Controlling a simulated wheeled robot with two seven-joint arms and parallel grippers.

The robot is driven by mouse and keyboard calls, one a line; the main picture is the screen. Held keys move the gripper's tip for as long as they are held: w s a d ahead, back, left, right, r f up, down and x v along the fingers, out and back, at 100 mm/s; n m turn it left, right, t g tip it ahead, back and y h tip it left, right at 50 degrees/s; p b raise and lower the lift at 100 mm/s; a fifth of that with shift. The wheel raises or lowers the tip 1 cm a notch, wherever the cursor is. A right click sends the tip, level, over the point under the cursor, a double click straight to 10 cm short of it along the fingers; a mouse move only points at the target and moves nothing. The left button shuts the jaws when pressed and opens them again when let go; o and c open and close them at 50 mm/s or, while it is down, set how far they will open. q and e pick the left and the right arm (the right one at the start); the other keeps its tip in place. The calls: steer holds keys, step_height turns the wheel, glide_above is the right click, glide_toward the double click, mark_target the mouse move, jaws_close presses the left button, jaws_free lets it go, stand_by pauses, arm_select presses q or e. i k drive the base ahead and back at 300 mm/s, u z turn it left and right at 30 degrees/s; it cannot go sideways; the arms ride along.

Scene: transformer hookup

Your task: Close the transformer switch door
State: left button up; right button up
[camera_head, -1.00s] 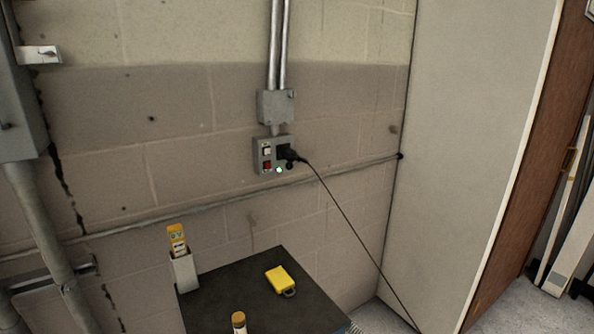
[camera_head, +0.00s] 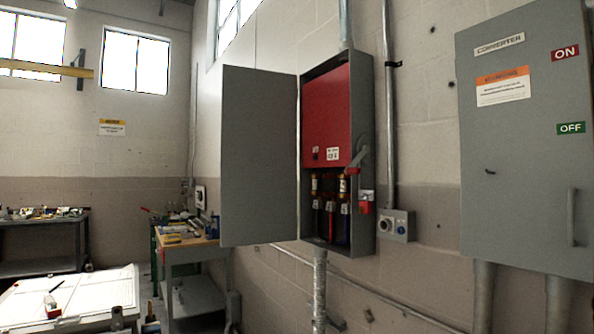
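The transformer switch box (camera_head: 364,120) is a grey wall cabinet with a red inner panel (camera_head: 326,115). Its grey door (camera_head: 258,155) stands wide open, swung out to the left on the box's left edge. Below the red panel, fuses and terminals (camera_head: 328,205) are exposed. A lever handle (camera_head: 357,160) with a red part shows on the box's right side. Neither of my grippers is in view.
A closed grey converter cabinet (camera_head: 530,150) with ON and OFF labels is at the right. A small outlet box (camera_head: 397,225) sits between them. A workbench (camera_head: 190,243) stands left of the door, and a white-topped table (camera_head: 75,295) is at the lower left.

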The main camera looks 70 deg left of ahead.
mark_target(258, 143)
steer(key=u, duration=3.2)
steer(key=i, duration=2.3)
steer(key=z, duration=0.8)
